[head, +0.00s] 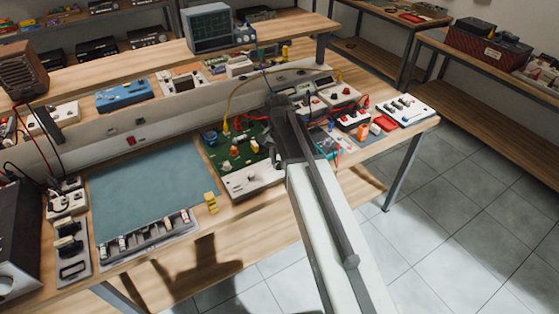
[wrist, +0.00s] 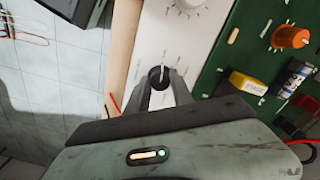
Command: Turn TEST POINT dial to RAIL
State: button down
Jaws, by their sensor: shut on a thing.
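The black dial (wrist: 158,74) is on a white panel (wrist: 195,50) in the wrist view. A white pointer line on it points toward the top of the picture. Small labels surround it, but they are too small to read. My gripper (wrist: 160,88) has one finger on each side of the dial and is shut on it. In the head view my gripper (head: 283,162) is over the right end of the white panel (head: 240,184) at the front of the green board (head: 224,155). The arm hides the dial there.
A second dial with a scale (wrist: 190,4) is at the top of the wrist view. An orange cylinder (wrist: 291,37) and a yellow block (wrist: 247,83) rise from the board. A blue-grey mat (head: 145,190) lies left, mostly clear.

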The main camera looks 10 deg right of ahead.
aim_at(279, 163)
jog(key=shift+w+n, duration=0.15)
jog(key=shift+n, duration=0.25)
jog(key=c, duration=1.1)
grip_release()
jog(key=shift+r, duration=0.15)
notch_tip(279, 163, up, 8)
jog(key=p, duration=0.8)
jog(key=shift+f, duration=0.2)
